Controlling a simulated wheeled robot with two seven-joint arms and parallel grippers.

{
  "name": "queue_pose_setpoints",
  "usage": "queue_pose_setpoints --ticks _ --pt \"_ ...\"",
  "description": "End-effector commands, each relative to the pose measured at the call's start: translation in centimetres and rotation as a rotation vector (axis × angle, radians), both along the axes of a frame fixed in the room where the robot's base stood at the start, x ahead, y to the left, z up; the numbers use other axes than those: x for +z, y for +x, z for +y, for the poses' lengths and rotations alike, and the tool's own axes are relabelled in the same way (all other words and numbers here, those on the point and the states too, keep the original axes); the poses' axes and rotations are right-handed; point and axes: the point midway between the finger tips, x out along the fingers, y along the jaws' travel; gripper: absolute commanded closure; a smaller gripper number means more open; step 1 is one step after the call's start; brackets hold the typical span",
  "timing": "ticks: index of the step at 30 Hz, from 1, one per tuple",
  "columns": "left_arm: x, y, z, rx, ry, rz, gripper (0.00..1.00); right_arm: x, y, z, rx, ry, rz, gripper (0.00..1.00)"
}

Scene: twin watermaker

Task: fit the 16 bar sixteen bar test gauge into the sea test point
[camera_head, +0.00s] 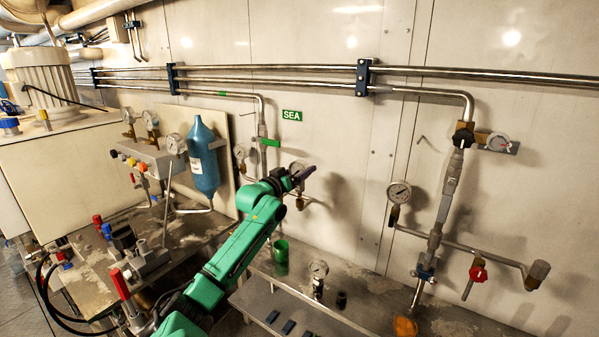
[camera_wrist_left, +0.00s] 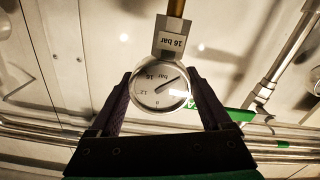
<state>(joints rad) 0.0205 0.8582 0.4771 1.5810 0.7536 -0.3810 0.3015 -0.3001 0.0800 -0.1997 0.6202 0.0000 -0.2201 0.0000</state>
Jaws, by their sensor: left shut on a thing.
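My left gripper (camera_head: 306,176) is raised in front of the wall, a little below and right of the green SEA sign (camera_head: 292,115). It is shut on the 16 bar test gauge (camera_wrist_left: 160,90), a round white dial gripped between the two dark fingers in the left wrist view. Its tag (camera_wrist_left: 172,43) reads 16 bar, and a brass stem (camera_wrist_left: 176,8) runs on from it to the picture's top edge. The sea pipe (camera_head: 262,120) comes down left of the sign. The sea test point cannot be made out clearly; my gripper and forearm cover part of that pipework. My right gripper is not in view.
Another gauge (camera_head: 318,268) stands on the bench (camera_head: 375,300), beside a green cup (camera_head: 281,252) and a small dark fitting (camera_head: 341,298). A blue cylinder (camera_head: 203,160) stands left of my arm. Right-hand pipework carries a gauge (camera_head: 399,192) and a red-handled valve (camera_head: 477,272).

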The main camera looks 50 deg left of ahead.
Motion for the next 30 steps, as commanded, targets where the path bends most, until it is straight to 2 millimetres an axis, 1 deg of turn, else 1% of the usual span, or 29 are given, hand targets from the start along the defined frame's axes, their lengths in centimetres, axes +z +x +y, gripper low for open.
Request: queue_pose_setpoints --ticks 7,19,25,30 --pt "0.23 -0.01 -0.03 0.000 0.001 -0.002 0.89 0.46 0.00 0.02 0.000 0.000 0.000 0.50" --pt "0.12 -0.01 -0.03 0.000 0.001 -0.002 0.89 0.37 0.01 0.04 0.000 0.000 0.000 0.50" --pt "0.23 -0.04 -0.05 0.000 0.001 -0.002 0.89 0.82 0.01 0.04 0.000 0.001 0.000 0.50" --pt "0.11 -0.04 -0.05 0.000 0.001 -0.003 0.89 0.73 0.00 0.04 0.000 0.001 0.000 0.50"
